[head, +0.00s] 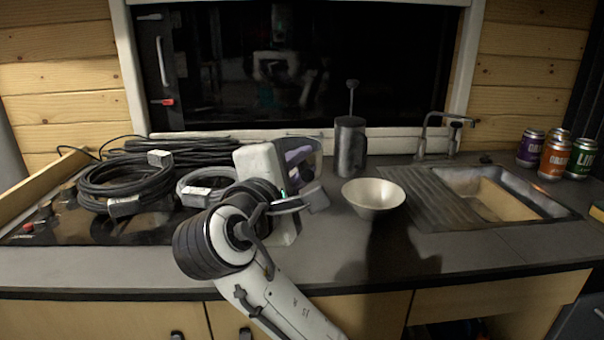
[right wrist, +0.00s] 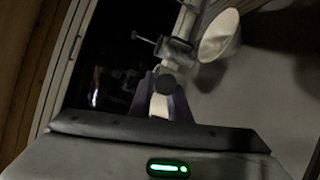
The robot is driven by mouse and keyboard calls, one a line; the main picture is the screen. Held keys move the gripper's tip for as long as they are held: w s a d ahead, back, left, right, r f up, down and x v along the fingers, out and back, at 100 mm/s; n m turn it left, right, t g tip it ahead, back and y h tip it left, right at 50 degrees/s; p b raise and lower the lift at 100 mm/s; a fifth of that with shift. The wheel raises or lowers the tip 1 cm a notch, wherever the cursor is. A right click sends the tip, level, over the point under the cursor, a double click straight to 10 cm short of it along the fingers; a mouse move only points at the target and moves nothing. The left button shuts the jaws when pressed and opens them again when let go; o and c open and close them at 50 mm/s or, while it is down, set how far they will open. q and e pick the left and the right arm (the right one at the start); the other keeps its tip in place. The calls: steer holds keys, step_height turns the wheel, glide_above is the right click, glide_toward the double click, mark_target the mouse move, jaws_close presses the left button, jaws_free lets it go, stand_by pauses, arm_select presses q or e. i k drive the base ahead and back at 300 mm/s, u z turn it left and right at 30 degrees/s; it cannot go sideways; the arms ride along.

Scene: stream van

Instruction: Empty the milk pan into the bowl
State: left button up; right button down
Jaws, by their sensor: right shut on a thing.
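The bowl (head: 374,194) is cream-coloured and stands upright on the counter, left of the sink. It also shows at the top of the right wrist view (right wrist: 219,36). My right gripper (head: 303,158) is left of the bowl, above the counter, with purple-grey fingers. In the right wrist view its fingers (right wrist: 163,100) are shut around a dark round end, which looks like the handle of the milk pan (right wrist: 165,84). The pan's body cannot be made out clearly, and its contents are hidden. My left gripper is not in view.
A metal plunger pot (head: 350,147) stands behind the bowl. The sink (head: 500,200) with its drainboard and several cans (head: 555,157) are at the right. Coiled black cables (head: 125,180) cover the left. The counter in front of the bowl is clear.

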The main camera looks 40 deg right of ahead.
mark_target(371, 199)
steer(key=z, duration=1.05)
steer(key=k, duration=0.5)
